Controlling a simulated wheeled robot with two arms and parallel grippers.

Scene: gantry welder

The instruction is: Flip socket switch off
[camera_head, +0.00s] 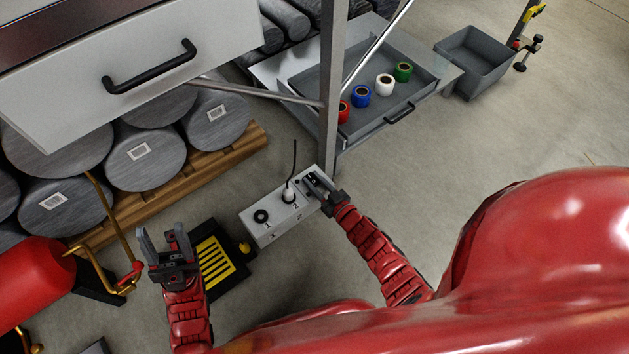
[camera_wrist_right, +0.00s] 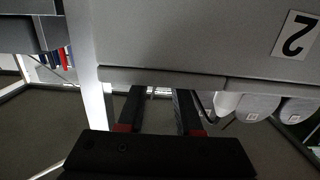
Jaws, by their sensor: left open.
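The socket box (camera_head: 264,231) is a pale grey block standing beside a grey post, with numbered sockets on top. A white plug (camera_head: 288,193) with a black cable stands in the socket by the 2. The box also fills the upper part of the right wrist view (camera_wrist_right: 190,45), its 2 label at the right. My right gripper (camera_head: 314,182) is at the box's right end, over its dark fittings; its two fingers (camera_wrist_right: 158,105) are apart with a clear gap. I cannot make out the switch. My left gripper (camera_head: 167,240) is open and empty, left of the box.
A black and yellow pedal (camera_head: 217,258) lies between my left gripper and the box. The grey post (camera_head: 332,90) rises behind the box. A grey tray (camera_head: 372,118) with coloured rolls is behind it.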

